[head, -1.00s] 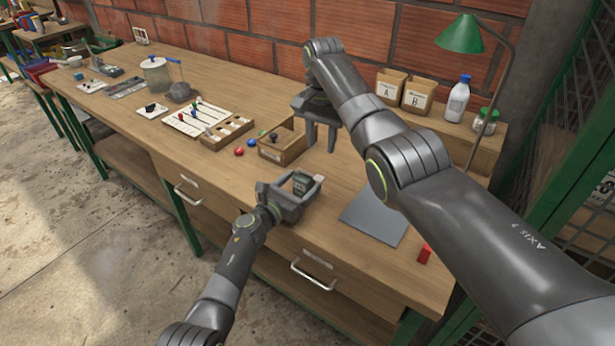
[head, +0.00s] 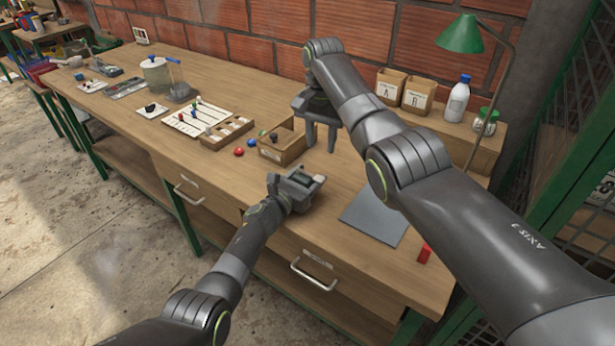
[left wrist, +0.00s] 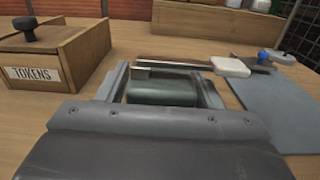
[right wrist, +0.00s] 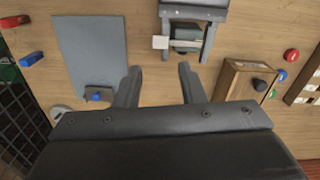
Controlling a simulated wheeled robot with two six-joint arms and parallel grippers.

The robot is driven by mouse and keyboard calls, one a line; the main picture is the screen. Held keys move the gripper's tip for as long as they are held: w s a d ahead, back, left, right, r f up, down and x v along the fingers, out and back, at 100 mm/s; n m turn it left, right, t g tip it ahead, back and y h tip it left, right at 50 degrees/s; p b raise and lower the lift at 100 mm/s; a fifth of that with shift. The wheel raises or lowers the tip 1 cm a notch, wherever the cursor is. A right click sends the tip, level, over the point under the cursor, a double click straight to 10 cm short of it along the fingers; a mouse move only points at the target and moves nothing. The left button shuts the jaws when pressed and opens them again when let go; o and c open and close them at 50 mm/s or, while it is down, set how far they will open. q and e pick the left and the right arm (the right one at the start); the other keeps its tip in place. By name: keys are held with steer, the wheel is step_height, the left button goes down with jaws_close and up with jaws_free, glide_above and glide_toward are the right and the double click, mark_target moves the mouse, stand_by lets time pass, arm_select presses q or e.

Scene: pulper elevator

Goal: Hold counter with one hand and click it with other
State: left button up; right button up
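The counter is a small grey-green block (left wrist: 162,92) with a dark lever bar ending in a white tab (left wrist: 230,66). In the left wrist view it sits between the fingers of my left gripper (left wrist: 162,88), with a narrow gap beside it. In the head view my left gripper (head: 300,186) is low over the front of the bench and covers most of the counter. The counter (right wrist: 187,33) also shows between those fingers in the right wrist view. My right gripper (right wrist: 158,82) is open and empty, pointing down behind the counter, with its fingers apart.
A wooden TOKENS box (left wrist: 48,58) stands left of the counter. A grey mat (head: 374,217) lies to the right, with a blue-knobbed item (right wrist: 97,94) on it. A red block (head: 425,253) lies near the front edge. Boxes (head: 390,86) and bottles stand at the back.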

arm_select(q)
steer(key=c, duration=0.7)
steer(key=shift+c, duration=0.3)
arm_select(e)
jaws_close()
stand_by(0.9)
